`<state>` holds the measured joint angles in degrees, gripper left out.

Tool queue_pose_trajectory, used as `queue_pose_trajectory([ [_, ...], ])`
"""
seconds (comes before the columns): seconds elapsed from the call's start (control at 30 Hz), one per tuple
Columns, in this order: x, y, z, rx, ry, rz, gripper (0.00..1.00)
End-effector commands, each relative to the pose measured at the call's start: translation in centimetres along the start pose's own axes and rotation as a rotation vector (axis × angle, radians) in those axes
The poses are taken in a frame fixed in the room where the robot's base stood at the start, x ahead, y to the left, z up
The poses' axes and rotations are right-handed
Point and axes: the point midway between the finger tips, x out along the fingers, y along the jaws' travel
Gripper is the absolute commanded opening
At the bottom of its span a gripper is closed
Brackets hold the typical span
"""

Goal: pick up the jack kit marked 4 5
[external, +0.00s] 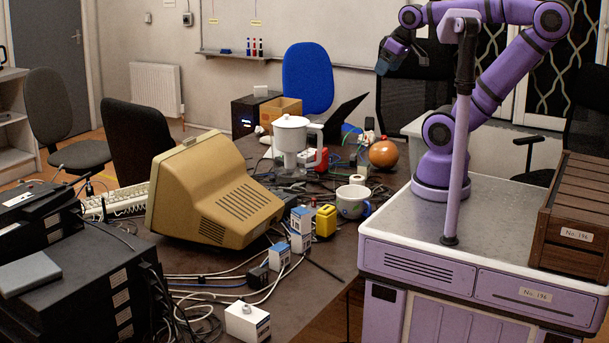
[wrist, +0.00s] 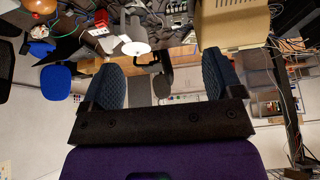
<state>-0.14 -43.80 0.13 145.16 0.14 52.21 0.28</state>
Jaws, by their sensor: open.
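Several small blue-and-white boxes stand on the dark table (external: 215,262) in the external view: one box (external: 300,221) beside the yellow can, one box (external: 279,256) nearer the front, and another between them. A white box (external: 247,322) lies at the table's front edge. Their markings are too small to read, so I cannot tell which is the kit marked 4 5. My gripper (external: 384,68) is raised high above the table's far right side, well away from the boxes. In the wrist view my gripper (wrist: 163,78) has its fingers wide apart with nothing held between them.
A beige monitor (external: 215,190) stands left of the boxes. Cables clutter the table. Black equipment (external: 80,275) is stacked at the left.

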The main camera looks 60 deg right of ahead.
Motion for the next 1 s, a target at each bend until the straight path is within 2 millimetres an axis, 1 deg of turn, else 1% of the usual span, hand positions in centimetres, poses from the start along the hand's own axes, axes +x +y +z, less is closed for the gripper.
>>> queue_pose_trajectory([
  [0.23,0.0,0.0,-0.1,0.003,-0.001,0.0,0.85],
  [0.37,0.4,0.3,-1.0,0.058,-0.011,0.003,0.85],
  [0.47,1.2,0.9,-2.7,0.163,-0.032,0.008,0.85],
  [0.67,3.8,3.1,-7.2,0.461,-0.075,0.032,0.85],
  [0.8,6.3,5.1,-10.0,0.675,-0.103,0.055,0.85],
  [0.87,7.5,6.1,-11.1,0.766,-0.114,0.067,0.85],
  [1.0,10.5,8.7,-13.4,0.978,-0.135,0.099,0.85],
])
